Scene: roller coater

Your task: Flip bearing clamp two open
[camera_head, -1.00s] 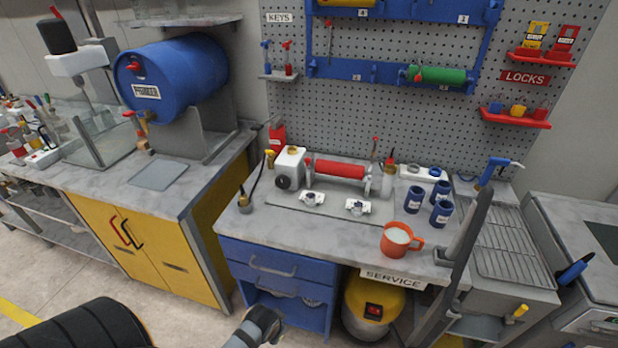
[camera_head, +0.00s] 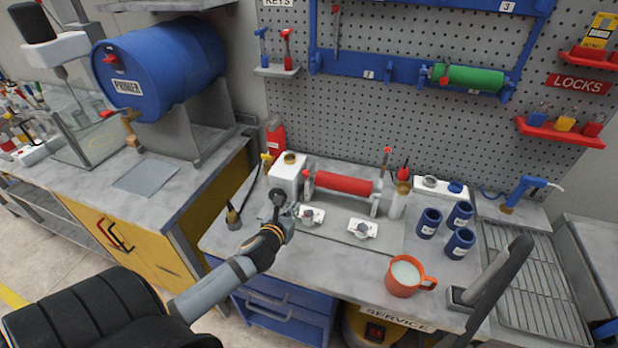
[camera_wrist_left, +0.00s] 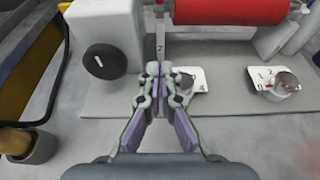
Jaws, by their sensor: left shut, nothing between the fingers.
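The red roller (camera_head: 343,183) lies across a stand at the back of the workbench, its left end held in a grey bracket (camera_head: 309,186). In the left wrist view, an upright grey piece marked 2 (camera_wrist_left: 160,47) stands near the left end of the roller (camera_wrist_left: 230,10). My left gripper (camera_head: 279,200) is shut and empty just left of the roller stand. In the left wrist view its fingertips (camera_wrist_left: 158,72) are together in front of the piece marked 2 and partly cover it; I cannot tell whether they touch it.
The white box with a black knob (camera_wrist_left: 103,61) is close on the left. Two white plates with knobs (camera_head: 311,216) (camera_head: 363,229) lie in front of the roller. Blue jars (camera_head: 429,223) and an orange mug (camera_head: 405,276) stand to the right.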

